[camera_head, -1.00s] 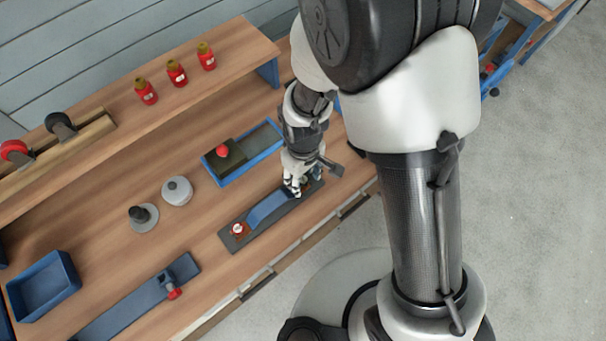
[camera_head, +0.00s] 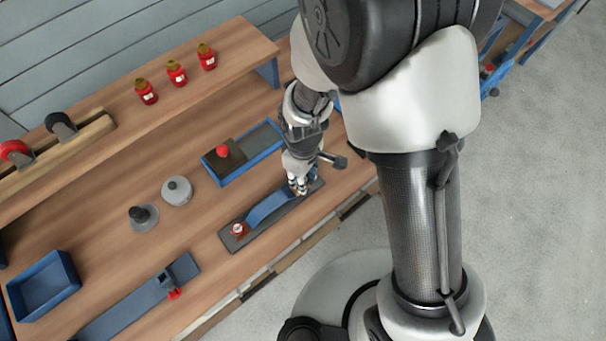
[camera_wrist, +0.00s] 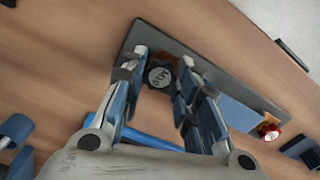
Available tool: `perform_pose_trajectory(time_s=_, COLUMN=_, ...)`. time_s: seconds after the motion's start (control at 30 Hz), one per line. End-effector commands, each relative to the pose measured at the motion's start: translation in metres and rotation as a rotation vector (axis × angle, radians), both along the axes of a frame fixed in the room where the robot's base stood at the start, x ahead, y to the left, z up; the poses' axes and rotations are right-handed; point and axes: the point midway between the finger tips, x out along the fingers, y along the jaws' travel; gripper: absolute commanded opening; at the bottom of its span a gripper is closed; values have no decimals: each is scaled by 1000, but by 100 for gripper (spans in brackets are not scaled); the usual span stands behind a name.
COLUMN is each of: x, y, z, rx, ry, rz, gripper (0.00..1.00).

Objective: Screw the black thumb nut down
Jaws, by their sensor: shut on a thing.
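The black thumb nut (camera_wrist: 160,75) is round with light lettering on top. In the wrist view it sits between the fingers of my gripper (camera_wrist: 160,82), which is shut on it. In the head view my gripper (camera_head: 300,186) points down at the right end of the dark base plate (camera_head: 231,244), and its fingers hide the nut. A blue bar (camera_head: 268,208) runs along the plate. A red-and-white round part (camera_head: 238,229) is at the plate's other end, and it also shows in the wrist view (camera_wrist: 268,130).
A blue tray with a red-knobbed block (camera_head: 222,152) lies behind the plate. Two round parts (camera_head: 175,190) stand to the left. A blue bin (camera_head: 43,286) and a blue clamp strip (camera_head: 140,302) are farther left. Red bottles (camera_head: 177,73) stand on the shelf. The bench's front edge is close.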

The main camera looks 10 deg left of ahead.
Motion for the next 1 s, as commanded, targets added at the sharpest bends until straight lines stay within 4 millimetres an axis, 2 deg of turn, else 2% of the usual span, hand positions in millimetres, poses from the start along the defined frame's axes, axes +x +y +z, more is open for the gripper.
perform_pose_trajectory(time_s=0.23, x=0, y=0, z=0, rx=0, ry=0, rz=0, gripper=3)
perform_pose_trajectory(time_s=0.37, x=0, y=0, z=0, rx=1, ry=0, rz=-42, gripper=3)
perform_pose_trajectory(time_s=1.0, x=1, y=1, z=0, rx=2, ry=-2, rz=-1015, gripper=3)
